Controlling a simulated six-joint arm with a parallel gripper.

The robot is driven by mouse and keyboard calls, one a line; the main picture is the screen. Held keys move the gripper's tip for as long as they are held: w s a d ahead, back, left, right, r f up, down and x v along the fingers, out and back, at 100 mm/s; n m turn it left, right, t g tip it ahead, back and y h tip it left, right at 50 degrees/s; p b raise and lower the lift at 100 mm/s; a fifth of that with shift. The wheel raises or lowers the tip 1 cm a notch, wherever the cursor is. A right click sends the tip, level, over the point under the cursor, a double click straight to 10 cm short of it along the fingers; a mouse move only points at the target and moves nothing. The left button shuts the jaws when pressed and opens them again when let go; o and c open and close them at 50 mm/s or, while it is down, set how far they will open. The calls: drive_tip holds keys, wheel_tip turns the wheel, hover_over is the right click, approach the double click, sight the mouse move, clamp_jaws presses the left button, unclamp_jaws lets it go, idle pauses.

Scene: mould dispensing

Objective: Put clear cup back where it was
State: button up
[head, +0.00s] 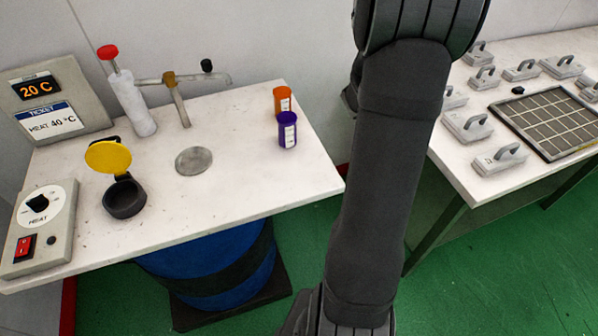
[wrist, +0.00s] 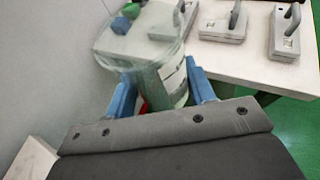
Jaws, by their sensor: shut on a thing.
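The clear cup (wrist: 176,88) is in the wrist view, a see-through cup with white markings on its side. My gripper (wrist: 160,74) is shut on it, with one blue finger on each side. The cup's lower part is hidden behind the gripper body. In the head view my arm crosses the middle, and neither the cup nor the gripper can be seen there. A blue and a green piece (wrist: 125,18) show at the cup's far rim; I cannot tell whether they are inside it or behind it.
The left table (head: 240,160) holds an orange cup (head: 282,100), a purple cup (head: 288,131), a round grey disc (head: 194,160), a yellow-lidded pot (head: 124,198) and a red-topped dispenser (head: 132,105). The right table (head: 480,95) carries several handled moulds (head: 499,159) and a gridded tray (head: 545,122).

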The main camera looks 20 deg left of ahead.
drive_tip(key=s+a+f+m+g+h, duration=0.1)
drive_tip(key=s+a+m+g+h, duration=0.15)
drive_tip(key=s, duration=0.95)
drive_tip(key=s+a+m+g+h, duration=0.1)
drive_tip(key=s+a+m+h, duration=0.2)
drive_tip(key=s, duration=1)
hover_over(298, 173)
wheel_tip(298, 173, down, 7)
drive_tip(key=shift+f, duration=2)
drive_tip(key=shift+f, duration=0.1)
drive_tip(key=o, duration=1)
